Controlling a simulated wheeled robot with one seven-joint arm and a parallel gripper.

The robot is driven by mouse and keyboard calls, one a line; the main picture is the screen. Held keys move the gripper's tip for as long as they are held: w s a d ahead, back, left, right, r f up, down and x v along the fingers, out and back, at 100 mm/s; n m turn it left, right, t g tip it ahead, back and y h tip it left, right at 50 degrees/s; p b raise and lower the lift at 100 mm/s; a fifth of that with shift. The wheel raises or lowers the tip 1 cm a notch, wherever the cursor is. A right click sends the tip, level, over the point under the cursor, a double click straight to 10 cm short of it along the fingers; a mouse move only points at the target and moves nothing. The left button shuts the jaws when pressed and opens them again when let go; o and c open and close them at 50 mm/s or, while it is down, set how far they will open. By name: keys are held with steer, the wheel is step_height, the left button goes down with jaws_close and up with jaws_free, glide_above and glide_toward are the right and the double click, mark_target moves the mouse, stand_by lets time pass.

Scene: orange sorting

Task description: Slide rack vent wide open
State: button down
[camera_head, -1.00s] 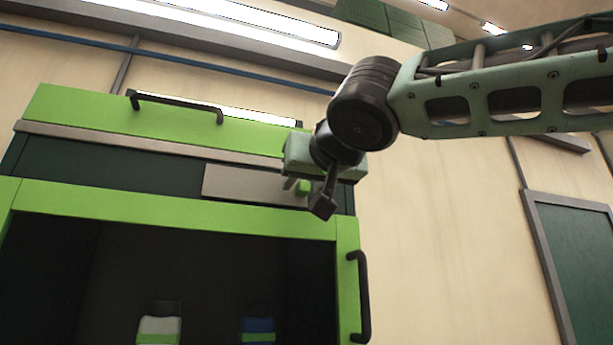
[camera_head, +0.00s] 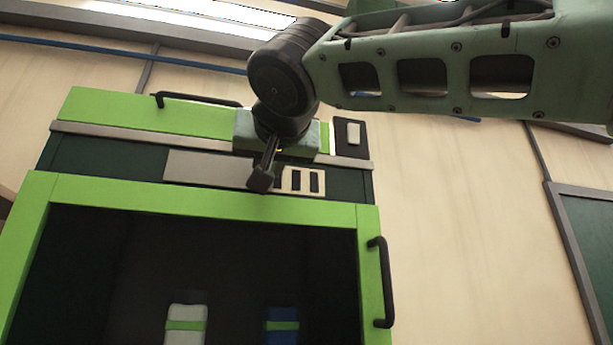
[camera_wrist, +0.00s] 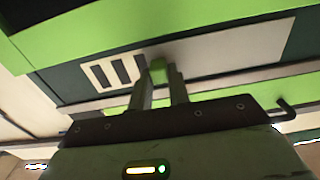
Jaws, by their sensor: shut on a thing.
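The rack vent is a grey sliding plate (camera_head: 205,168) in the dark band across the top of the green-framed rack (camera_head: 200,200). It sits left of a pale panel with dark vent slots (camera_head: 305,181), which are uncovered. In the wrist view the slots (camera_wrist: 116,70) show left of the plate (camera_wrist: 225,53). A green knob (camera_wrist: 158,70) stands at the plate's slot-side end. My gripper (camera_wrist: 160,82) is shut on this knob. In the head view my gripper (camera_head: 262,180) is at the plate's right end and hides the knob and part of the slot panel.
A black handle (camera_head: 198,99) is on the green upper panel, left of my wrist. Another black handle (camera_head: 381,282) is on the rack's right post. A small switch box (camera_head: 351,137) is right of my wrist. White-green and blue-green items (camera_head: 187,325) stand inside the rack.

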mark_target(220, 169)
steer(key=a, duration=0.2)
steer(key=s+a, duration=0.1)
steer(key=a, duration=0.1)
steer(key=s+a+p, duration=0.1)
steer(key=a, duration=0.2)
steer(key=shift+a, duration=0.1)
steer(key=c, duration=1.3)
jaws_free()
steer(key=shift+s+b, duration=0.35)
steer(key=shift+s, duration=0.15)
steer(key=b+v, duration=0.5)
steer(key=v, duration=1.1)
steer(key=shift+s+d+r+b, duration=0.1)
steer(key=shift+s+d+b, duration=0.15)
steer(key=shift+b, duration=0.15)
